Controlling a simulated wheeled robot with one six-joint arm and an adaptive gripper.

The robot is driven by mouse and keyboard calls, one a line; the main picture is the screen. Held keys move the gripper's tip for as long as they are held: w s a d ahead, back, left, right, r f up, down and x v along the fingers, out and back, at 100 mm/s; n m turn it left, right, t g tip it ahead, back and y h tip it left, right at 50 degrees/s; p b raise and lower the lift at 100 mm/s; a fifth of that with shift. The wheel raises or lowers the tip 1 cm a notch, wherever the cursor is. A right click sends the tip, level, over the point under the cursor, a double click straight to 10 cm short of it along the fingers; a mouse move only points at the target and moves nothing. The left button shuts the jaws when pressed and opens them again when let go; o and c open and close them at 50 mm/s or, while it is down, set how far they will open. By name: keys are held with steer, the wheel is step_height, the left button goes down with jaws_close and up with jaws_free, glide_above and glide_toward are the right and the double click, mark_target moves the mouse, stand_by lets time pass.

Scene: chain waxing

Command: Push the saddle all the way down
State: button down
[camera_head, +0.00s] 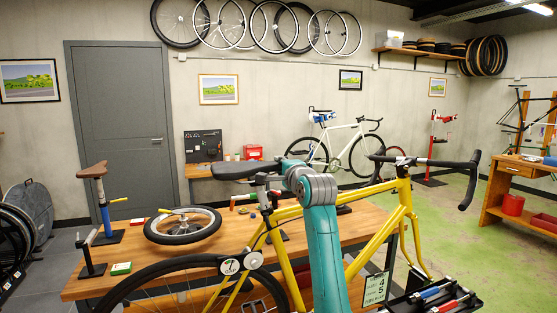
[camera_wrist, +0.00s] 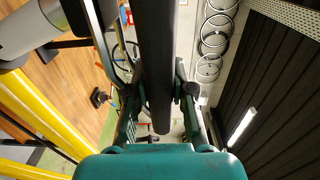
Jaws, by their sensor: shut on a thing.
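The yellow bike (camera_head: 405,215) stands across the middle of the head view. Its black saddle (camera_head: 245,168) sits above the seat tube on a short visible length of post. In the wrist view a long dark bar-like shape, which looks like the saddle (camera_wrist: 157,60), runs down between the fingers of my gripper (camera_wrist: 153,95). My gripper is shut on it. In the head view my teal arm reaches up to the saddle's right end and hides much of the grip. The yellow frame (camera_wrist: 40,110) shows at the left of the wrist view.
A wooden workbench (camera_head: 375,222) stands behind the bike, with a small wheel (camera_head: 183,226) lying on it. A brown saddle on a blue post (camera_head: 104,213) stands at the left. A black tool tray (camera_head: 437,300) is at the lower right. Green floor lies open at the right.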

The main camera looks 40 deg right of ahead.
steer(key=shift+d+f, duration=0.25)
steer(key=shift+f, duration=0.7)
steer(key=c, duration=1)
jaws_free()
steer(key=shift+s, duration=0.2)
steer(key=v, duration=1.1)
steer(key=shift+s+a+r, duration=0.1)
steer(key=shift+s+a, duration=0.1)
steer(key=shift+s, duration=0.15)
